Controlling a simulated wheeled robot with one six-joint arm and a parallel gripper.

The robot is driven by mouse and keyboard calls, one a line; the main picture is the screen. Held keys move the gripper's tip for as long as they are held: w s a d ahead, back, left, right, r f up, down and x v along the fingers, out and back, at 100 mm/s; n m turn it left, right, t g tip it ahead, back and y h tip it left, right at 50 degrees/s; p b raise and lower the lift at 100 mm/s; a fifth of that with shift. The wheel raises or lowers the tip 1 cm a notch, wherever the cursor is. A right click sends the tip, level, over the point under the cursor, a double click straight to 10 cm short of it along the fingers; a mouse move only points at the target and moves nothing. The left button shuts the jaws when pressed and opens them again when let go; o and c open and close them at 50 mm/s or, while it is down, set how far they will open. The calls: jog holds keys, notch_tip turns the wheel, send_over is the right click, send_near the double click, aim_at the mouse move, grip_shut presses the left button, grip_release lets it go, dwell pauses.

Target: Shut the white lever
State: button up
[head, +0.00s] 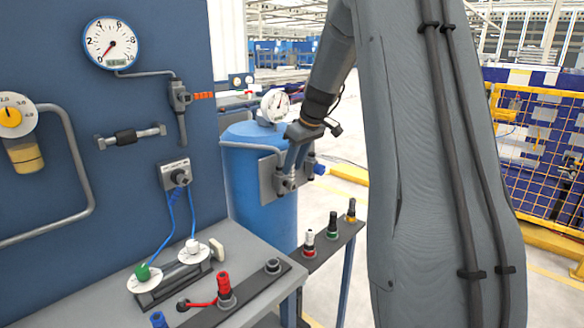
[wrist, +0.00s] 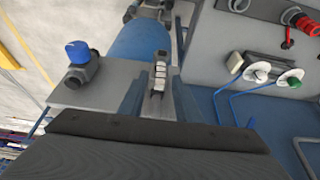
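A whitish, segmented lever (wrist: 160,76) stands between the two fingers of my gripper (wrist: 157,94) in the wrist view. It sits on a grey plate (wrist: 108,85) in front of the blue tank (wrist: 140,45). My gripper's fingers are apart, with gaps showing beside the lever; I cannot tell whether either finger touches it. In the head view my gripper (head: 295,158) points down at the valve plate on the blue tank (head: 250,195), and the lever is not clearly visible there. A blue knob (wrist: 78,52) on a grey fitting is left of the lever.
A bench (head: 190,285) holds a green knob (head: 142,272), a white knob (head: 192,246) and a red connector (head: 224,285). A white gauge (head: 275,105) is on the tank close to my wrist. A narrow shelf (head: 325,245) bears several connectors. A yellow fence (head: 540,150) is at right.

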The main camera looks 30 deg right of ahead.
aim_at(291, 178)
jog(key=shift+x, duration=1.2)
grip_shut()
